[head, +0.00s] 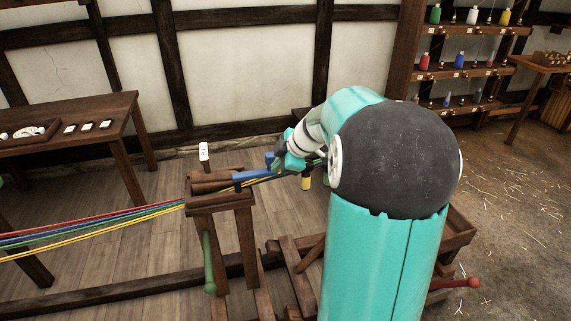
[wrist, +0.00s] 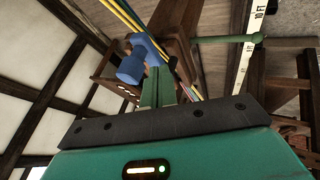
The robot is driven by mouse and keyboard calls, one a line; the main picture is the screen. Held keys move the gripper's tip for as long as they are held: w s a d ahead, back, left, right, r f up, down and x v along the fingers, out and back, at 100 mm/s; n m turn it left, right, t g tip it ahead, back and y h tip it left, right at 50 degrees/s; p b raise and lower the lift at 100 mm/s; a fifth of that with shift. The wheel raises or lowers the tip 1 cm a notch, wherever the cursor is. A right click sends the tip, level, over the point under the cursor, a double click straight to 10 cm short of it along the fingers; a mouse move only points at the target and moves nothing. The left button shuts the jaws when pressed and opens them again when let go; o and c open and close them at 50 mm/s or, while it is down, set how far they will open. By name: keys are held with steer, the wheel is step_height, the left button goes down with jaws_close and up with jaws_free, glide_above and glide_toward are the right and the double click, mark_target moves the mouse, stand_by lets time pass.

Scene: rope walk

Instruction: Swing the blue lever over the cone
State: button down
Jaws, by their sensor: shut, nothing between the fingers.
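The blue lever (head: 252,174) is at the top of the wooden stand (head: 230,201), beside a brown wooden piece (head: 213,183) that may be the cone. The lever points right, toward my gripper (head: 279,165). In the wrist view the lever (wrist: 146,46) ends in a thick blue knob (wrist: 131,68), just left of my fingertips (wrist: 158,72). My green fingers are together and empty. The knob looks very close to the fingertips; I cannot tell whether they touch. My arm hides part of the area right of the stand.
Red, blue, green and yellow strands (head: 95,226) run from the left to the stand. A green handle (head: 208,262) hangs on the stand; a red one (head: 455,283) sticks out at lower right. A table (head: 75,120) stands left, shelves (head: 470,75) at back right.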

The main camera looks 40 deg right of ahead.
steer(key=shift+w+d, duration=0.35)
steer(key=shift+w, duration=0.55)
steer(key=shift+d, duration=0.1)
